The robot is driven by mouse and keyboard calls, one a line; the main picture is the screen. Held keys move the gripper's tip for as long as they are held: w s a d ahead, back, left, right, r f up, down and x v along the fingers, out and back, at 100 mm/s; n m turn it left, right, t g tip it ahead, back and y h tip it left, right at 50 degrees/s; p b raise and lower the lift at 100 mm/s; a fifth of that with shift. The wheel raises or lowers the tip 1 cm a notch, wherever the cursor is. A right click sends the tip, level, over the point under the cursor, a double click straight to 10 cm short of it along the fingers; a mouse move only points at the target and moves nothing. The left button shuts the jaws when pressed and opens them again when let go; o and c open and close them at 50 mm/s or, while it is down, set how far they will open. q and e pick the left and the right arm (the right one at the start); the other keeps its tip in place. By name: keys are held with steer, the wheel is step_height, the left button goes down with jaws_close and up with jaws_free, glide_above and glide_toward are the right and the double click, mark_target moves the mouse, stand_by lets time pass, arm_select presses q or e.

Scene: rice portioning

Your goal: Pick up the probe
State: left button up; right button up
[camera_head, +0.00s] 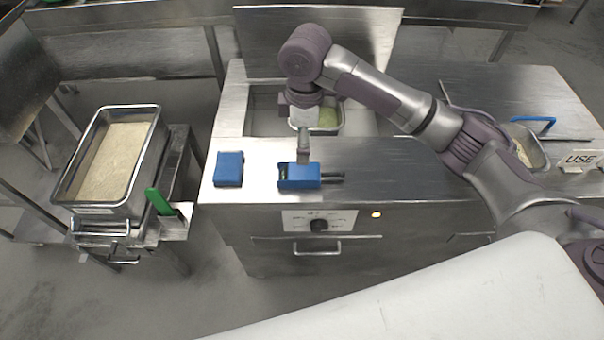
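A blue block-like holder (298,177) lies near the front edge of the steel counter. A short dark rod (333,177), which looks like the probe, sticks out of its right side; the rest of it is hidden. My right gripper (303,163) comes down from above, with its fingertips at the top of the blue holder. The fingers overlap in this view, so I cannot tell whether they are open or touching it. My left gripper is not in view.
A second blue block (229,168) lies to the left on the counter (262,157). Behind my gripper is a well with a small metal pan (330,122). A large grain-filled tray (147,165) and a green-handled tool (159,201) stand at left. Another pan (538,155) sits at right.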

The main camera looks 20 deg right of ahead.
mark_target(302, 171)
steer(key=f, duration=0.2)
steer(key=f+p, duration=0.1)
steer(key=f, duration=0.2)
steer(key=d+f, duration=0.1)
steer(key=f, duration=0.1)
steer(key=shift+w+f, duration=0.15)
steer(key=shift+w, duration=0.15)
steer(key=f, duration=0.1)
steer(key=f+p, duration=0.1)
steer(key=f, duration=0.1)
steer(key=f+p, duration=0.1)
steer(key=shift+a+f, duration=0.35)
steer(key=shift+f, duration=0.35)
steer(key=shift+w, duration=0.1)
steer(key=c, duration=1.2)
steer(key=shift+c, duration=0.2)
steer(key=shift+r, duration=0.15)
